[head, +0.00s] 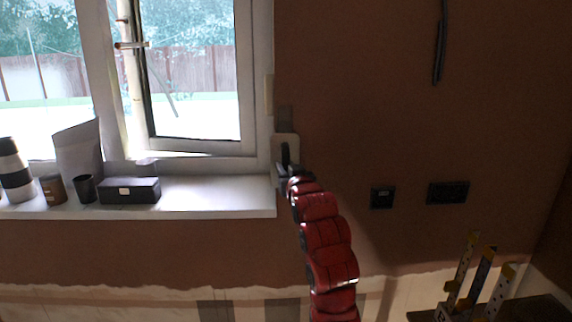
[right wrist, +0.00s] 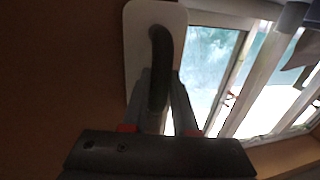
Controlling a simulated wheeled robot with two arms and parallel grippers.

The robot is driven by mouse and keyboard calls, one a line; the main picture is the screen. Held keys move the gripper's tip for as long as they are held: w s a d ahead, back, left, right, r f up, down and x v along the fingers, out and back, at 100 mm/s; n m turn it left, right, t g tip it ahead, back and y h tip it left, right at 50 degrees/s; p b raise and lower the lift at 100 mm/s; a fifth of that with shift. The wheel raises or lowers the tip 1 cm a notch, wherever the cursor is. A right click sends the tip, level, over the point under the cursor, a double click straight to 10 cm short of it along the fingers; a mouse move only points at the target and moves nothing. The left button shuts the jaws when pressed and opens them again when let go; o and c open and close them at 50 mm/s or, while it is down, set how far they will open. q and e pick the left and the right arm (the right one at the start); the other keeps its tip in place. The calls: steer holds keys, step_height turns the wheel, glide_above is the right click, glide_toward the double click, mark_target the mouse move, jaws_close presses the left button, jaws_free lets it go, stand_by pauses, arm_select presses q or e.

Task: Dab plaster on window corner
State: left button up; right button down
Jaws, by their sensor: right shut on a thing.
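My right gripper (head: 286,171) is shut on the dark handle of a plastering trowel (head: 291,142). The right wrist view shows the trowel's pale, rounded plate (right wrist: 134,50), with the gripper fingers (right wrist: 160,92) around the handle (right wrist: 161,58). The plate is upright, against or very near the brown wall, beside the lower right corner of the window (head: 256,150). I cannot tell whether it touches the wall. The face toward the wall is hidden, so any plaster on it does not show. A small greyish patch (head: 285,114) shows just above the trowel. My left gripper is not in view.
The white sill (head: 215,195) holds a black box (head: 130,190), a dark cup (head: 84,189), a brown jar (head: 53,190), a pale bag (head: 79,150) and a striped container (head: 14,172). Dark sockets (head: 448,192) sit on the right wall. Levels (head: 484,275) stand at lower right.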

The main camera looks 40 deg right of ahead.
steer(key=shift+f+b, duration=1.1)
steer(key=shift+f, duration=1.5)
steer(key=a+v, duration=0.1)
steer(key=v, duration=0.8)
steer(key=shift+w+a, duration=0.3)
steer(key=shift+w, duration=0.05)
steer(key=shift+r, duration=0.1)
